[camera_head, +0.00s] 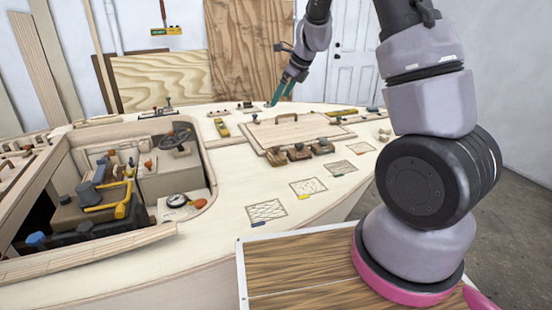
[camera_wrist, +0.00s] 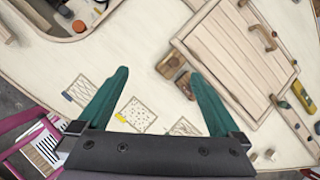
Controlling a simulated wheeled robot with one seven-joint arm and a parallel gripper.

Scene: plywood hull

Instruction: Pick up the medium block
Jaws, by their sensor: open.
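Several wood-and-dark blocks sit in a row on the deck along the near edge of the hatch: one at the left (camera_head: 276,158), one in the middle (camera_head: 299,152) and one at the right (camera_head: 322,147). Their sizes look close, so I cannot tell surely which is the medium block. In the wrist view, a brown block (camera_wrist: 171,66) and another (camera_wrist: 186,85) show beyond and between my fingers, with a third not clearly seen. My gripper (camera_head: 281,90) has teal fingers, is open and empty, and is raised above the deck. It also shows in the wrist view (camera_wrist: 160,85).
The wooden hatch (camera_head: 290,132) with a handle lies behind the blocks. Patterned squares (camera_head: 308,187) mark the deck in front. An open cockpit (camera_head: 140,185) with a wheel and engine parts is at left.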

